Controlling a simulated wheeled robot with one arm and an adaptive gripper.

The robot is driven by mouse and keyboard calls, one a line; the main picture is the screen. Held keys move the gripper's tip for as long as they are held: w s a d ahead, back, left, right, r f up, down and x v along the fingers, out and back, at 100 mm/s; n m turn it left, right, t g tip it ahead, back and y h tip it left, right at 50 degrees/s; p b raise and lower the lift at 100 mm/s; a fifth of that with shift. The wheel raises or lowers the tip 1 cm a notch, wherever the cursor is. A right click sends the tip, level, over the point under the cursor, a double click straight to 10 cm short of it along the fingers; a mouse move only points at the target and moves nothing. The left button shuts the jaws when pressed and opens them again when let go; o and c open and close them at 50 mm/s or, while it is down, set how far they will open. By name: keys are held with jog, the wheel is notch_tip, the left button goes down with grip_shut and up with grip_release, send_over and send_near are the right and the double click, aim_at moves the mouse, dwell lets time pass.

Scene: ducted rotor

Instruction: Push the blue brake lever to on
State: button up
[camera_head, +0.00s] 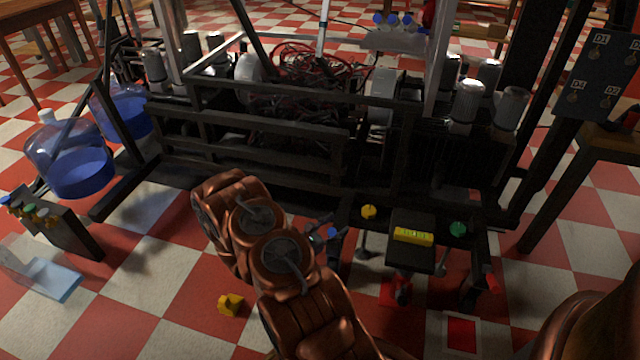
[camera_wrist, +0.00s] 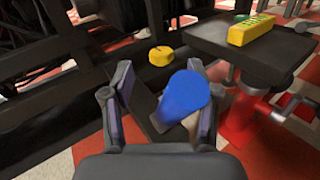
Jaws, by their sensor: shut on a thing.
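The blue brake lever shows in the wrist view as a rounded blue knob (camera_wrist: 184,98) with a pale stem below it. My gripper (camera_wrist: 160,100) is shut on the blue lever, with one finger on either side of it. Only a small bit of blue (camera_head: 333,233) shows there. I cannot tell from these views whether the lever stands at on; no mark for it is readable.
A dark metal frame (camera_head: 270,155) stands behind. A yellow piece (camera_head: 230,304) lies on the floor at left.

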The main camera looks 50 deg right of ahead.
jog(key=w+p+v, duration=0.1)
jog(key=p+v, duration=0.1)
jog(key=v, duration=0.6)
jog(key=s+a+r+m+g+y+p, duration=0.2)
jog(key=r+m+p, duration=0.2)
jog(key=r, duration=1)
jog(key=s+a+r+m+g+y+p, duration=0.2)
jog(key=r+p, duration=0.4)
jog(key=r, duration=0.8)
jog(key=shift+s+a+m+g, duration=0.4)
jog(key=shift+m+g, duration=0.2)
jog(key=shift+m, duration=0.6)
